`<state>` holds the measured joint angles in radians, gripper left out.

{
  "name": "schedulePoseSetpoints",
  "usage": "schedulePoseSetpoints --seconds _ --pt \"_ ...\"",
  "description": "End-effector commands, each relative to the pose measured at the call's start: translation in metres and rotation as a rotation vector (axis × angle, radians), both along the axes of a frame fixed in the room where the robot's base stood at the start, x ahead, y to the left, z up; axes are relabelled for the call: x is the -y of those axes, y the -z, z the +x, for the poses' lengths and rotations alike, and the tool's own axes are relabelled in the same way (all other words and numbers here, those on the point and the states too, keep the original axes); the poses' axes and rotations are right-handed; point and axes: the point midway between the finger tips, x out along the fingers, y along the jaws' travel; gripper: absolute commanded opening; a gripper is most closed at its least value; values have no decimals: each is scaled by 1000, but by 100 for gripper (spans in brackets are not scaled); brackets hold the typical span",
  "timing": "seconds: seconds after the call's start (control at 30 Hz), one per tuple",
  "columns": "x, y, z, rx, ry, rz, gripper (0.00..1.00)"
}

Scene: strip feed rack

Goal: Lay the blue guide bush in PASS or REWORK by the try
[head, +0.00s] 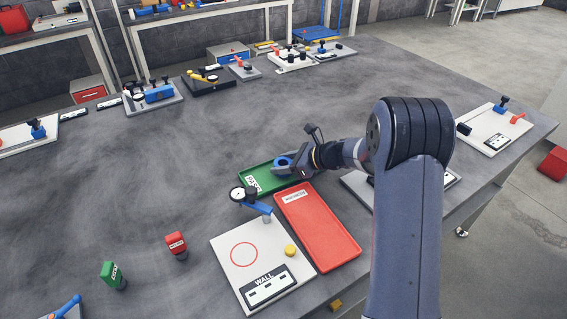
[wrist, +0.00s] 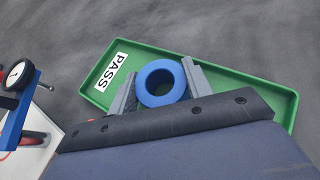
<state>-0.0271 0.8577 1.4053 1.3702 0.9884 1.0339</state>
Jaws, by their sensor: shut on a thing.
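The blue guide bush (wrist: 161,83) is a short ring with an open bore. My gripper (wrist: 160,85) is shut on it, one grey finger on each side, over the green PASS tray (wrist: 225,75). I cannot tell whether the bush touches the tray floor. In the head view the bush (head: 283,163) shows at the tray's right end, partly hidden by my gripper (head: 290,167). The red REWORK tray (head: 325,240) lies in front of the PASS tray and looks empty.
A white WALL plate (head: 228,247) carries a dial gauge (head: 238,195) on a blue arm and a yellow button (head: 290,250), left of the red tray. GO and NO-GO style green (head: 112,274) and red (head: 177,244) pieces stand further left. Other fixtures line the table's far edge.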

Motion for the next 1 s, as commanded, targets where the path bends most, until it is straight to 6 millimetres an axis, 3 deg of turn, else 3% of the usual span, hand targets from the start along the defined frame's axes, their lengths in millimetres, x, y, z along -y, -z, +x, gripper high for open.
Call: schedulePoseSetpoints --seconds 0.3,0.63,1.0 --pt "0 1 0 0 0 0 69" --pt "2 -5 0 0 1 0 69" --pt "65 -40 -22 3 5 -1 69"
